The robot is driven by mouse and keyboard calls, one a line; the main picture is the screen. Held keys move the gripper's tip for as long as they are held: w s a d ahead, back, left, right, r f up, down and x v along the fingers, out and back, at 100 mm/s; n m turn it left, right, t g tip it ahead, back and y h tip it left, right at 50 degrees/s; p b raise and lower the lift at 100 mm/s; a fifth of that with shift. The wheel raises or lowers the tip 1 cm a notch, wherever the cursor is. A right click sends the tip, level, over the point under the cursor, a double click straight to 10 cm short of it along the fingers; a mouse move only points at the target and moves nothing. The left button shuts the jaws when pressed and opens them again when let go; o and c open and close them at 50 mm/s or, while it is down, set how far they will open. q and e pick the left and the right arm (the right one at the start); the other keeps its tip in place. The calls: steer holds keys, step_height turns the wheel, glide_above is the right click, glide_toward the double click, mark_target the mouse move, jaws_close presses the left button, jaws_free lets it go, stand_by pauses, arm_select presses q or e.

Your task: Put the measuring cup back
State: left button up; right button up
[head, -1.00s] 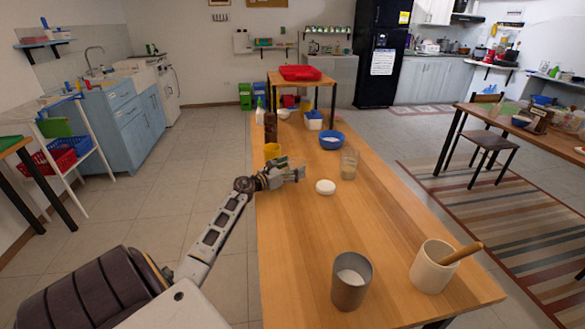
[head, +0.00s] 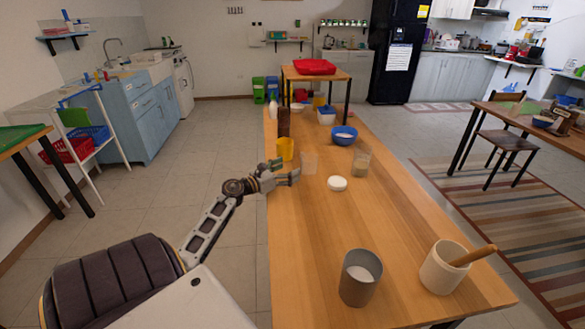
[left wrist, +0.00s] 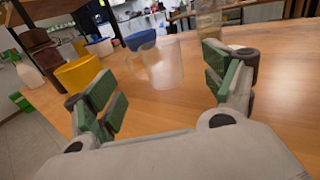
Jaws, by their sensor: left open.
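A clear, see-through cup with a handle, which looks like the measuring cup (head: 309,163), stands upright on the wooden table near its left edge. It also shows in the left wrist view (left wrist: 163,62), ahead of my fingers and apart from them. My left gripper (head: 294,177) is open and empty, just on the near side of the cup; its green-padded fingers are spread in the left wrist view (left wrist: 165,85). My right gripper is not in view.
A yellow cup (head: 285,149) stands just left of the clear cup. A glass jar (head: 360,162), a white round lid (head: 337,183) and a blue bowl (head: 344,135) are to the right. A grey canister (head: 360,278) and a cream mortar (head: 443,267) stand at the near end.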

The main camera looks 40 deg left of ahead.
arm_select(q)
steer(key=shift+s+a, duration=0.2)
steer(key=shift+s, duration=1.45)
